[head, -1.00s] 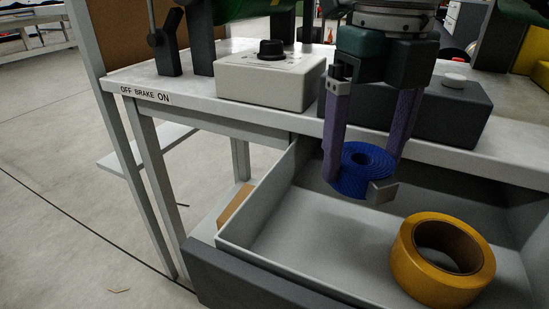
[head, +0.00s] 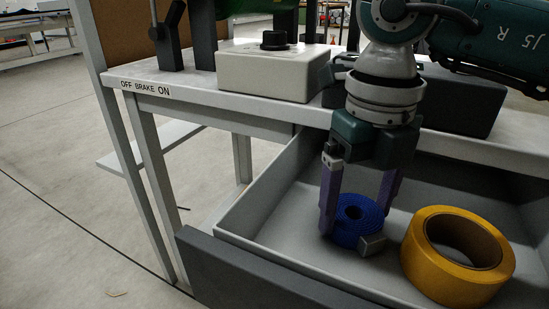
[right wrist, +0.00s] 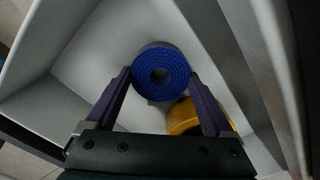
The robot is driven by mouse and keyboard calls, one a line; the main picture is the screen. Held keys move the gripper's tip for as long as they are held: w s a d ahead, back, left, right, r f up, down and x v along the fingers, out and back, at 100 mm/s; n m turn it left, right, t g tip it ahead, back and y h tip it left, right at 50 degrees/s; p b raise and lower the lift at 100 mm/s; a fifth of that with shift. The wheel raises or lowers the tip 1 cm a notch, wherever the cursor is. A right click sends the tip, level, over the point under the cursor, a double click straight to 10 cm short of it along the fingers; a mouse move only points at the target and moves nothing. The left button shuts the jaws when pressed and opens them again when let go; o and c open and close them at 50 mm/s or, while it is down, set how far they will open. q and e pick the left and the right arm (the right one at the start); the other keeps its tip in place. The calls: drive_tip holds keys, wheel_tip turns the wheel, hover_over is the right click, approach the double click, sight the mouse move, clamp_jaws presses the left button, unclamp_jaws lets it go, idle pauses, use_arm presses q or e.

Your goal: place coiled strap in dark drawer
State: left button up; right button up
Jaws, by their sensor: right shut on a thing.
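The coiled strap (head: 345,229) is a blue roll with a small centre hole. My right gripper (head: 352,233) is shut on it, with a purple finger on either side. The strap is inside the outline of the open drawer (head: 245,272), which has a dark front and pale grey inner walls. It is low over the drawer floor; I cannot tell whether it touches. In the right wrist view the coil (right wrist: 176,83) lies between the fingertips. My left gripper is not in view.
A yellow tape roll (head: 423,263) stands in the drawer just right of the strap. The bench top (head: 200,88) above holds a pale control box (head: 270,73) and a dark box (head: 470,108). The drawer's left part is clear.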

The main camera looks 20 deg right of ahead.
sight(356, 213)
drive_tip(key=o, duration=1.3)
drive_tip(key=shift+c, duration=0.2)
wheel_tip(356, 213, up, 12)
drive_tip(key=p, duration=0.4)
drive_tip(key=shift+r, duration=0.15)
